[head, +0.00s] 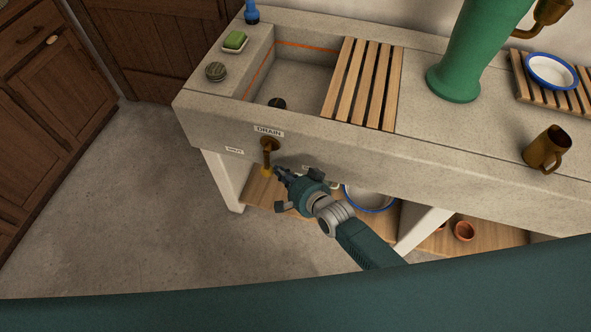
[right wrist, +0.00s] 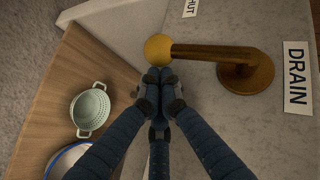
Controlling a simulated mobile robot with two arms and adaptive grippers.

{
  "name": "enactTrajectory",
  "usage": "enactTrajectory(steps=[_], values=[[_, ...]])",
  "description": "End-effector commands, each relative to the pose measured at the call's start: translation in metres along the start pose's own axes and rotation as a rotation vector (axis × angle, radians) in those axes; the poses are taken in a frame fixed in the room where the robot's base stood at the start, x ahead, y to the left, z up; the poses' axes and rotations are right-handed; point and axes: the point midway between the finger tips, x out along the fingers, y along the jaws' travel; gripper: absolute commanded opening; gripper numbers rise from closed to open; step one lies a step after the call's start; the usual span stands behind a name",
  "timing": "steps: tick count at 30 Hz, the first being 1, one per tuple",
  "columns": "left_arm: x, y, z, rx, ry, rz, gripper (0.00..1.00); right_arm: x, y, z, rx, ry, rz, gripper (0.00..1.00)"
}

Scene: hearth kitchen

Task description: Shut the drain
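The drain lever (head: 267,154) is a bronze handle on the sink's front face. It hangs straight down below the DRAIN label (head: 269,131) and ends in a yellow ball knob (right wrist: 158,47). The SHUT label (head: 234,150) is left of the lever in the head view. My right gripper (head: 279,173) is just right of the lever's lower end there. In the right wrist view its fingertips (right wrist: 155,76) are together, with nothing seen between them, right by the knob. I cannot tell whether they touch it. My left gripper is not in view.
The stone sink (head: 400,150) has a slatted wooden rack (head: 364,85) over part of its basin. Green soap (head: 235,40) sits on the ledge. Below is a wooden shelf (right wrist: 60,85) with a colander (right wrist: 90,109). A sink leg (head: 222,180) stands left of the lever.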

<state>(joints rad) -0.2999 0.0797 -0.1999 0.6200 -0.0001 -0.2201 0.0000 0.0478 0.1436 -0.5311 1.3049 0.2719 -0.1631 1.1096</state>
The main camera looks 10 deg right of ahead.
Motion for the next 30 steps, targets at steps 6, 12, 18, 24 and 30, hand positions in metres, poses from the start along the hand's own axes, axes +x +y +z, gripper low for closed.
enactTrajectory(steps=[6, 12, 18, 24, 30], values=[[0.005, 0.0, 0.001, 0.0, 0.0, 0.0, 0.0, 0.015, -0.004, 0.01, 0.003, -0.001, 0.0, 0.0], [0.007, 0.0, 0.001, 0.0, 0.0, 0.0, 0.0, 0.024, -0.008, 0.017, 0.001, -0.002, 0.0, 0.0], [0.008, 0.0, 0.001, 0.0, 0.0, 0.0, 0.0, 0.028, -0.011, 0.019, 0.001, -0.001, 0.001, 0.0], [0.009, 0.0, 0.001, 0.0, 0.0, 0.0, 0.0, 0.03, -0.013, 0.021, 0.0, -0.001, 0.0, 0.0], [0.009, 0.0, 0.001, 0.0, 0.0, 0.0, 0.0, 0.03, -0.013, 0.021, -0.001, -0.001, 0.0, 0.0]])
